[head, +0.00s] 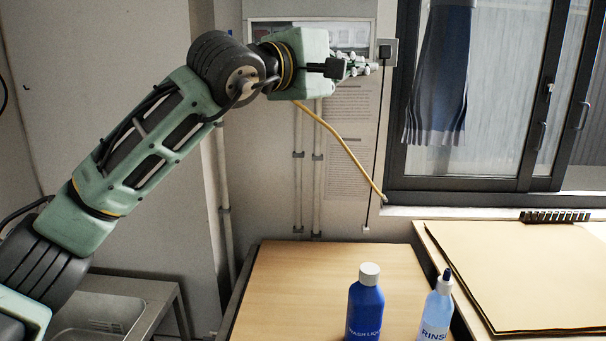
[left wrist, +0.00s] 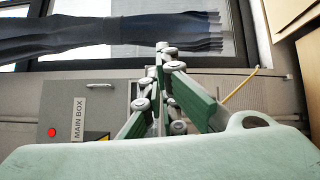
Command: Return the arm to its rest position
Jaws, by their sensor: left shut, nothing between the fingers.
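My left arm reaches in from the left of the head view, raised above the wooden table. My left gripper (head: 368,67) points to the right, high in front of the wall and near the window frame. Its fingers are together and hold nothing. In the left wrist view the gripper (left wrist: 164,48) shows from behind, with its fingertips closed together in front of the window. My right gripper is in neither view.
A wooden table (head: 290,290) carries a dark blue wash liquid bottle (head: 366,312) and a clear rinse bottle (head: 436,312). A tan board (head: 520,275) lies at the right. A metal sink (head: 95,312) is at lower left. A curtain (head: 440,80) hangs by the window. The left wrist view shows a grey main box (left wrist: 72,112).

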